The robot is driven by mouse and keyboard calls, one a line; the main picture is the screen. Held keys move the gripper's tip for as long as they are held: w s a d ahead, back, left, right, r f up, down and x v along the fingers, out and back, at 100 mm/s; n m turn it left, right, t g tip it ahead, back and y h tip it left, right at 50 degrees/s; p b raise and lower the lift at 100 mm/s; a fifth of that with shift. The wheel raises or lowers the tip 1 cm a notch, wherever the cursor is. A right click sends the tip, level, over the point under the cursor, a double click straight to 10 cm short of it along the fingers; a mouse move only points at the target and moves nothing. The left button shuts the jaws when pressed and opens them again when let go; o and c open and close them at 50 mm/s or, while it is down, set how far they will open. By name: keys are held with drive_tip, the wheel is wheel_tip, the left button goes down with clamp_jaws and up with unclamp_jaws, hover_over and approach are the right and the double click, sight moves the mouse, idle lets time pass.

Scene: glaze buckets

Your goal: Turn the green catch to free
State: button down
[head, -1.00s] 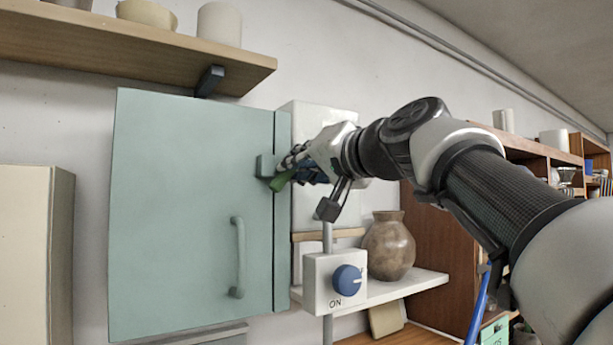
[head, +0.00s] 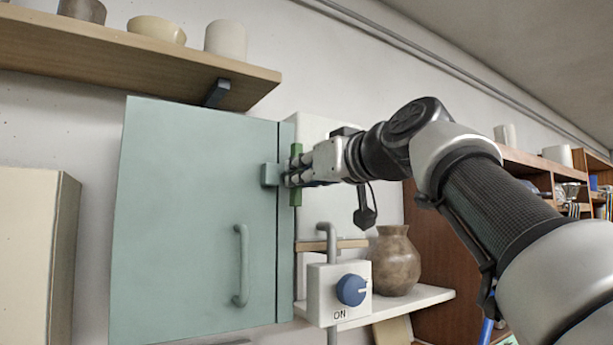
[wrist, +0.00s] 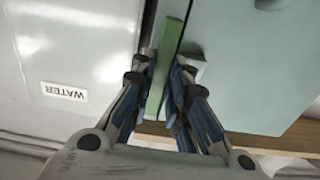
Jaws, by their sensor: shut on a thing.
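The green catch (head: 296,174) is a flat bar at the right edge of the pale green cabinet door (head: 195,215), next to a small block (head: 270,174). In the head view the bar stands upright. My gripper (head: 292,178) reaches it from the right and is shut on its middle. In the wrist view the green catch (wrist: 165,62) runs between the two fingers of my gripper (wrist: 164,75). The fingers hide part of the catch and its pivot.
A white box labelled WATER (wrist: 75,60) is beside the cabinet. A switch box with a blue knob (head: 351,290) and a grey pipe are below my gripper. A brown vase (head: 396,262) stands on a white shelf. A wooden shelf (head: 130,60) with pots hangs above.

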idle(0.5)
drive_tip(key=c, duration=1.6)
unclamp_jaws()
drive_tip(key=shift+o, duration=0.2)
drive_tip(key=v, duration=1.2)
